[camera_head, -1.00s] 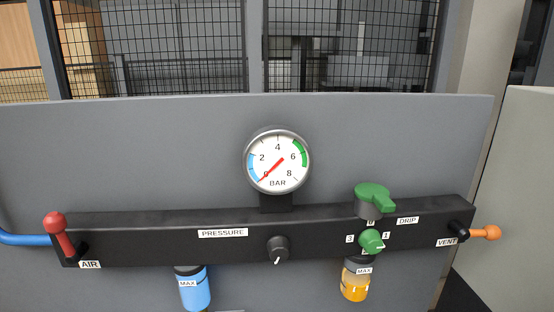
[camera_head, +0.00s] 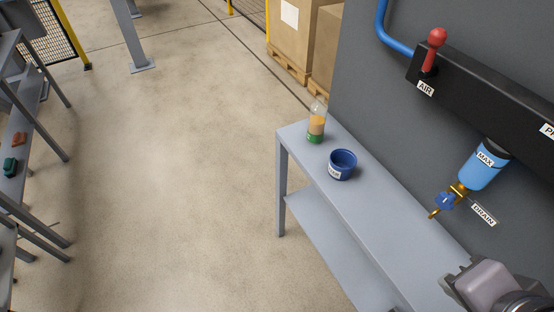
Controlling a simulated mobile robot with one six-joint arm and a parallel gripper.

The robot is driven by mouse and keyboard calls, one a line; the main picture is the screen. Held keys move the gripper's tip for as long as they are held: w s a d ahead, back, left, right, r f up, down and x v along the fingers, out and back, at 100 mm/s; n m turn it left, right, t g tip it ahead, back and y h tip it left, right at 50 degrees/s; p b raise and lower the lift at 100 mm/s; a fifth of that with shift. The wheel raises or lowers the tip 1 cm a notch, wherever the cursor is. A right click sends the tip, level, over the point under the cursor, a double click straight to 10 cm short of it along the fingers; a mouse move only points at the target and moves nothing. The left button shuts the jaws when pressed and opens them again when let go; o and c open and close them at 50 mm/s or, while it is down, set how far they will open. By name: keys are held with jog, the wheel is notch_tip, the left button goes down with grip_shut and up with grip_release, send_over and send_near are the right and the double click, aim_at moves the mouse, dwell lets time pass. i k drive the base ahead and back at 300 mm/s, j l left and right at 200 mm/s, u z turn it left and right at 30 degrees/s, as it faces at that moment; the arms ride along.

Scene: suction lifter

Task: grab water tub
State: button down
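A small round blue tub (camera_head: 347,174) with a white label stands upright on the grey bench, near its far end. Its open top faces me; the label is too small to read surely. My gripper (camera_head: 482,286) shows only in part at the bottom right corner, over the near part of the bench. It is well apart from the tub, to the right and nearer to me. Its fingers are not clear, so I cannot see whether they are open or shut.
A bottle (camera_head: 316,126) with orange contents and a green base stands just behind the tub, to its left. The grey bench (camera_head: 378,220) is clear in front of the tub. The drain valve (camera_head: 444,201) hangs below the blue bowl (camera_head: 484,166). Open floor lies left.

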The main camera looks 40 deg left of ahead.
aim_at(342, 162)
jog(key=u, duration=1)
jog(key=i+j+z, duration=0.45)
jog(key=j+z, duration=0.15)
jog(key=i+j+z, duration=0.15)
jog(key=j+z, duration=0.15)
jog(key=i+j+z, duration=0.1)
jog(key=j+z, duration=0.2)
jog(key=j, duration=0.2)
jog(key=j+z, duration=0.65)
jog(key=j, duration=0.25)
jog(key=i, duration=0.05)
